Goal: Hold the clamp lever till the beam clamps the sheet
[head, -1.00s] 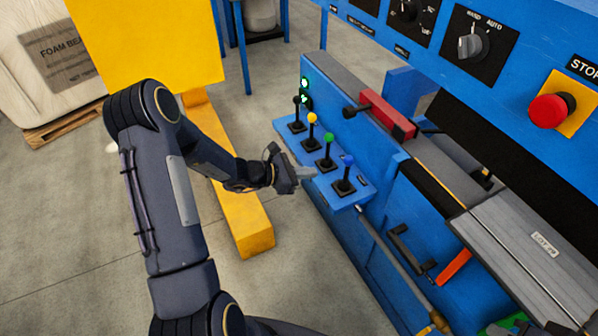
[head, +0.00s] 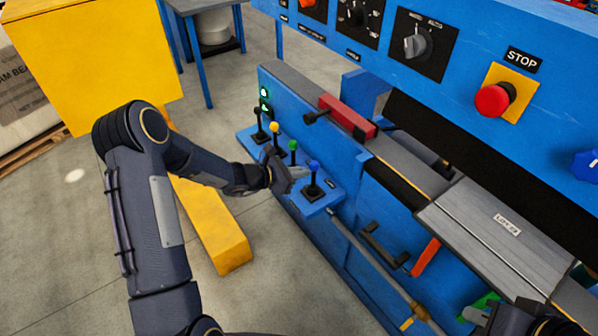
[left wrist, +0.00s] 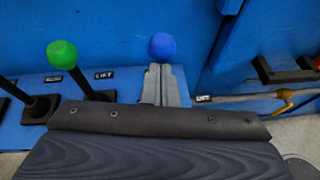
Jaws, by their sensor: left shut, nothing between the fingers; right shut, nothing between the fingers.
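A row of levers stands on a blue shelf (head: 326,203): a black-knobbed lever (head: 258,113), a yellow one (head: 275,128), a green one (head: 293,146) and a blue one (head: 313,166). I cannot tell from the labels which is the clamp lever. My left gripper (head: 300,173) is shut and empty, close beside the blue lever. In the left wrist view its fingertips (left wrist: 162,72) lie just below the blue knob (left wrist: 162,46), hiding the stem; contact is unclear. A grey sheet (head: 465,222) with a lot label lies below a black beam (head: 470,150). My right gripper (head: 476,316) is shut at the lower right.
A red stop button (head: 492,100) and dark rotary switches (head: 417,44) sit on the blue panel above. A red block with a black handle (head: 345,115) is behind the levers. A yellow post base (head: 215,235) stands on the floor left of the shelf.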

